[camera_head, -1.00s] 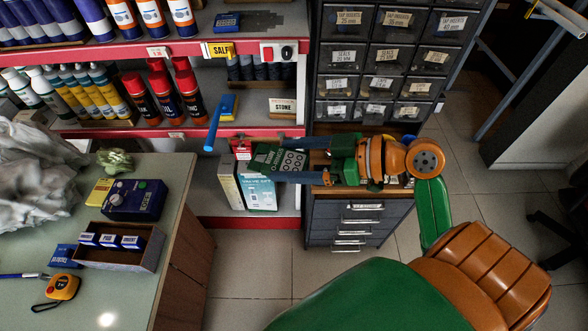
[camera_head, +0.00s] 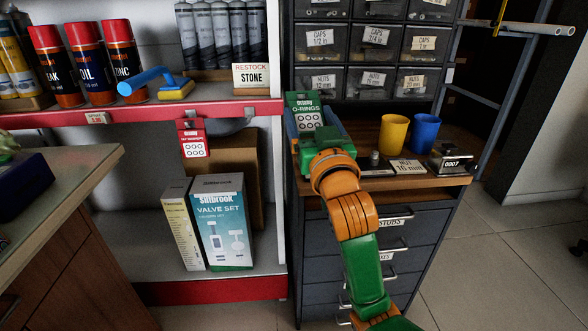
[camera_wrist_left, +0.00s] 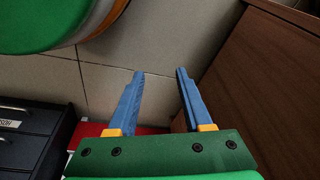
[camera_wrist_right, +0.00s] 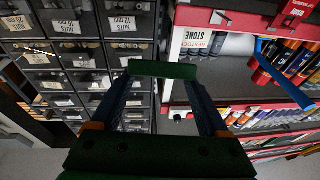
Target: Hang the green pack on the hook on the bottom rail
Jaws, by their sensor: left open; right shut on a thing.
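The green O-rings pack (camera_head: 306,112) is in my right gripper (camera_head: 312,122), in front of the drawer cabinet and right of the shelf end. Its white face with rings shows in the head view. In the right wrist view it is a green edge (camera_wrist_right: 162,69) across the fingertips (camera_wrist_right: 160,76). The bottom red rail (camera_head: 240,108) carries a red washers pack (camera_head: 194,142) hanging at its left. My left gripper (camera_wrist_left: 158,78) is open and empty.
Valve set boxes (camera_head: 222,222) stand on the lower shelf below the rail. Yellow (camera_head: 393,134) and blue (camera_head: 425,133) cups stand on the cabinet top. A blue-handled tool (camera_head: 158,82) lies on the shelf above. A brown panel (camera_wrist_left: 270,75) is close beside my left gripper.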

